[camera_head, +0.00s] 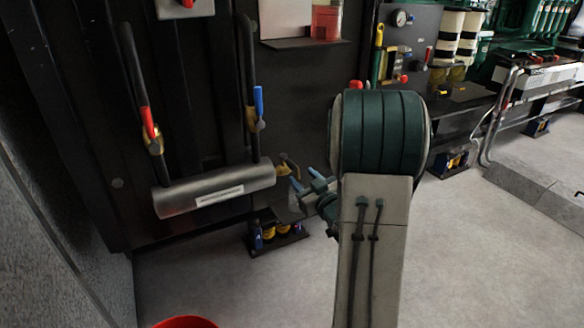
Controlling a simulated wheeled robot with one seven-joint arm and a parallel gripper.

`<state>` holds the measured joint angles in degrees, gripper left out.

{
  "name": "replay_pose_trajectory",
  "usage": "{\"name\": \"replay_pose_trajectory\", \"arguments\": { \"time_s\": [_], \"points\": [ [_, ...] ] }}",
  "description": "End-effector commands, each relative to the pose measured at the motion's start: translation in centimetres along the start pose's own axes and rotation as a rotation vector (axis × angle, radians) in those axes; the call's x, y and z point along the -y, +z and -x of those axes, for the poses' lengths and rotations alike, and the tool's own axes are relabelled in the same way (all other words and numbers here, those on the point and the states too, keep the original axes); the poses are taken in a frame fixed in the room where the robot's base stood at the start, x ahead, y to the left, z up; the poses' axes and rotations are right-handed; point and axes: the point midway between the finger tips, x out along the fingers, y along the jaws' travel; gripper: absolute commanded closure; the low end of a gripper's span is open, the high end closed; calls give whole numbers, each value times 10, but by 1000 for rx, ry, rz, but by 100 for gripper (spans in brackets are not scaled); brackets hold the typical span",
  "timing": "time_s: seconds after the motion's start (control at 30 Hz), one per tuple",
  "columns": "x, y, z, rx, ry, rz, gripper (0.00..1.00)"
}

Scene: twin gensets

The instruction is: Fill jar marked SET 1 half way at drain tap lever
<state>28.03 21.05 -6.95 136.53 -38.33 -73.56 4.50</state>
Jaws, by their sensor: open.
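My gripper (303,178) is right of the grey cylinder's end, partly behind my arm. Its two bluish fingertips are apart, and I see nothing between them. A small brass-coloured fitting with a dark handle (288,163) sits just behind the fingertips; it may be the drain tap lever, but I cannot tell. I cannot tell whether the fingertips touch it. A red, partly clear container (326,20) stands on a small dark shelf (304,43) at the top. No SET 1 mark is readable, so I cannot tell whether it is the jar.
A horizontal grey cylinder (214,190) joins two hoses with a red-handled valve (149,122) and a blue-handled valve (258,101). A red rim (185,322) shows at the bottom edge. Green machinery (510,25) stands at upper right. Grey floor (480,250) is open at right.

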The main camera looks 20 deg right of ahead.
Motion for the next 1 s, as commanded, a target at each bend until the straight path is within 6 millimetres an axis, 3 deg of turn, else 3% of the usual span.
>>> {"name": "replay_pose_trajectory", "arguments": {
  "time_s": [0.2, 0.4, 0.8, 0.93, 0.97, 1.0],
  "points": [
    [1, 2, -45, 0, -2, 0, 58],
    [0, 1, -69, 1, 0, 1, 58],
    [0, 0, -76, 2, 1, 0, 58],
    [0, 0, -76, 2, 1, 0, 94],
    [0, 0, -76, 2, 1, 0, 100],
    [0, 0, -76, 2, 1, 0, 100]
  ]
}}
